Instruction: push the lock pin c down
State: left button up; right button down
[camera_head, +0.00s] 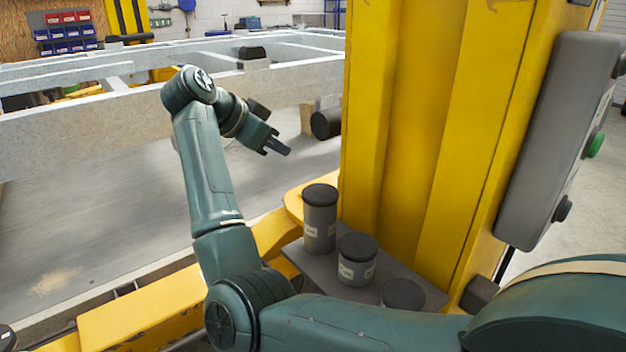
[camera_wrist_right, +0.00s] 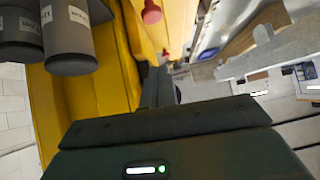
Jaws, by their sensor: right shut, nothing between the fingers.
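My right gripper (camera_head: 277,147) is shut and empty in the head view. It hangs in the open between the grey trailer frame and the yellow post. The right wrist view shows two red knobs, a nearer one (camera_wrist_right: 151,12) at the top and a smaller one (camera_wrist_right: 165,53) farther along the yellow structure. They look like lock pins, but I cannot tell which, if either, is pin c. My gripper is apart from the nearer knob; its distance to the farther one is unclear. No red knob shows in the head view. My left gripper is not in view.
The yellow post (camera_head: 400,130) stands right of my gripper, with a grey control box (camera_head: 560,140) on it. Grey cylinders (camera_head: 320,222) stand on a dark tray (camera_head: 415,275) at its base. The trailer frame (camera_head: 90,125) spans the left.

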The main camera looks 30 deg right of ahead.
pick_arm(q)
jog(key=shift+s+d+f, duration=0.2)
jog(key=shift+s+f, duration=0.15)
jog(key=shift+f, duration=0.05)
pick_arm(e)
jog(key=shift+s+a+r+y, duration=0.1)
jog(key=shift+s+a+y, duration=0.1)
jog(key=shift+a+y, duration=0.15)
jog(key=shift+a, duration=0.1)
pick_arm(q)
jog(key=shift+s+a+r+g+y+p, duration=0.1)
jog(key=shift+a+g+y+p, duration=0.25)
jog(key=shift+p, duration=0.4)
pick_arm(e)
jog(key=s+a+f+x, duration=0.1)
jog(key=f+x, duration=0.1)
jog(key=x, duration=1)
jog(key=shift+w+f, duration=0.3)
jog(key=shift+f, duration=0.1)
